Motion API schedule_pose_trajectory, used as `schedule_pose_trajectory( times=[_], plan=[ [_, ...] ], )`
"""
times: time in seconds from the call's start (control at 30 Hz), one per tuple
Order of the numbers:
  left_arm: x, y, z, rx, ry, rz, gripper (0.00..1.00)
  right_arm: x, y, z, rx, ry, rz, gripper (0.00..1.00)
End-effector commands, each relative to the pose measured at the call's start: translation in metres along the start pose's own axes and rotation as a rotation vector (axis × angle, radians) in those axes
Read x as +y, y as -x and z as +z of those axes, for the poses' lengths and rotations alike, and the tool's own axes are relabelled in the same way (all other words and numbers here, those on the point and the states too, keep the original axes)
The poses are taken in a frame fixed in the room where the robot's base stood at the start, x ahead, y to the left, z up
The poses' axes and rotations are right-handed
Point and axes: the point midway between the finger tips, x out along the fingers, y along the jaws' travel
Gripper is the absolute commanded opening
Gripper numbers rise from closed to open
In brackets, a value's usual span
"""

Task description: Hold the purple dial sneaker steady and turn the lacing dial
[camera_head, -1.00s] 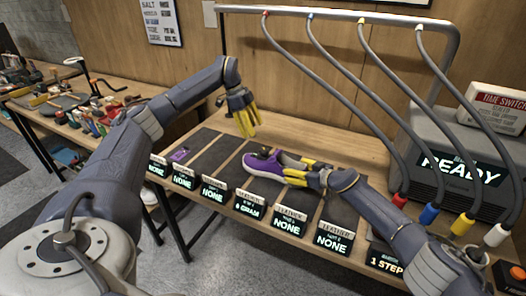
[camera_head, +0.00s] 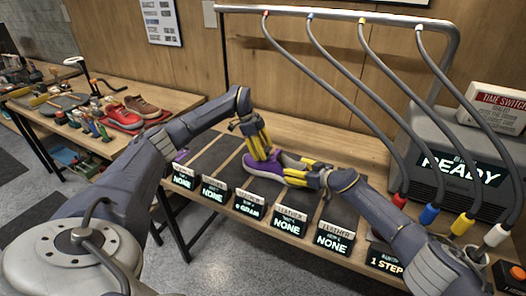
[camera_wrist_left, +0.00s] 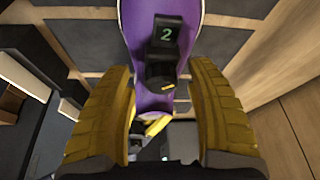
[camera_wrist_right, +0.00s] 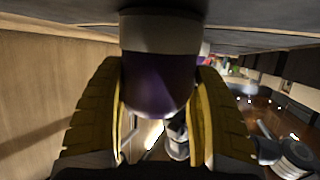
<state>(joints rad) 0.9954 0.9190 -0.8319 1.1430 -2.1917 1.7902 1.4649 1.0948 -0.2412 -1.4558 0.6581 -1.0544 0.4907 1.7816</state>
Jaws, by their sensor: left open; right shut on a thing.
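The purple sneaker (camera_head: 247,166) lies on a dark mat of the bench, its toe to the left in the head view. My right gripper (camera_head: 296,172) is shut on its heel end. The right wrist view shows the purple heel (camera_wrist_right: 160,85) between the yellow fingers (camera_wrist_right: 160,110). My left gripper (camera_head: 262,150) is open over the front part of the shoe. In the left wrist view a black dial piece (camera_wrist_left: 162,65) marked "2" sits on the purple upper (camera_wrist_left: 138,100), beyond and between the open fingers (camera_wrist_left: 165,110). I cannot tell whether they touch it.
A row of small signs (camera_head: 250,210) lines the bench's front edge. Hoses with coloured ends (camera_head: 430,212) hang at the right by a machine reading READY (camera_head: 460,168).

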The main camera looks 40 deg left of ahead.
Motion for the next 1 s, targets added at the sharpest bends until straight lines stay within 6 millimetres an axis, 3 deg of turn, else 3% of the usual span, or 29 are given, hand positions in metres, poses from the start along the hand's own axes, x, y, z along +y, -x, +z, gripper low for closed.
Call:
schedule_pose_trajectory(
  times=[0.2, 0.7, 1.0],
  plan=[
    [0.0, 0.0, -0.0002, 0.0, 0.0, 0.0, 0.58, -0.0013, -0.0005, 0.0043, -0.005, -0.003, -0.002, 0.23],
    [0.0003, 0.0, -0.0003, 0.001, 0.0, 0.001, 0.0, -0.0011, -0.0005, 0.0044, -0.005, -0.003, -0.001, 0.23],
    [0.0006, -0.0002, 0.0003, 0.0, -0.003, 0.005, 0.0, -0.0006, -0.0003, 0.0046, -0.005, -0.004, -0.001, 0.23]
  ],
)
